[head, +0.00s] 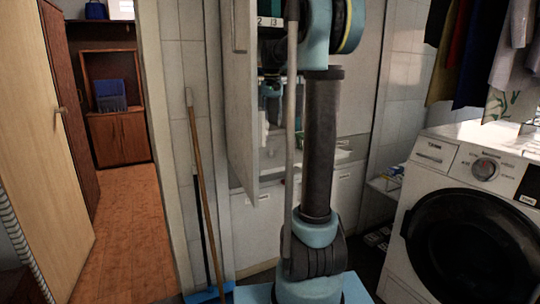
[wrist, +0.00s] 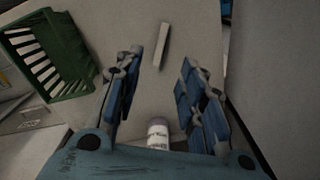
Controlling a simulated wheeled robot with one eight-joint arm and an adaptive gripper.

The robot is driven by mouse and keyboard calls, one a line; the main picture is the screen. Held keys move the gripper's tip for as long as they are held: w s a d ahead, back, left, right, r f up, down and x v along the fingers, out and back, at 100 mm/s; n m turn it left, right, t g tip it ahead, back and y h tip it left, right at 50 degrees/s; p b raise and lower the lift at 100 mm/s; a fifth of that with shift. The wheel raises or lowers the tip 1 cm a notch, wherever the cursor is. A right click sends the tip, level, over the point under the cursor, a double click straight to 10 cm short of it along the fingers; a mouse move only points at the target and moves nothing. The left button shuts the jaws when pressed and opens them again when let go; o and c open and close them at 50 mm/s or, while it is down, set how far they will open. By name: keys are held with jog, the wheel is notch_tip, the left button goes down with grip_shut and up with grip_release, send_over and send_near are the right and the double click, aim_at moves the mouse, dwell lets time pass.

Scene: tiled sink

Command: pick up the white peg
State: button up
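The white peg (wrist: 164,45), a thin pale stick-like piece, lies on a light grey surface (wrist: 205,28) in the wrist view. It lies slightly tilted, beyond and between the fingertips of my gripper (wrist: 163,62). My gripper is open, its two blue fingers spread apart with nothing held between them. The gap between fingertips and peg in height cannot be told. In the head view my arm covers much of the cabinet area, and I cannot make out the peg there.
A green slatted basket (wrist: 47,52) stands left of the gripper. A white cylindrical container with dark print (wrist: 157,133) is near the gripper's base, between the fingers. In the head view a cabinet door (head: 240,100) stands open beside my arm; a washing machine (head: 465,215) is at right.

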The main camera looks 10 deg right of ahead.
aim_at(271, 151)
notch_tip(271, 151, down, 13)
jog(key=shift+w+a+f, duration=0.1)
dwell(0.6)
jog(key=c, duration=0.8)
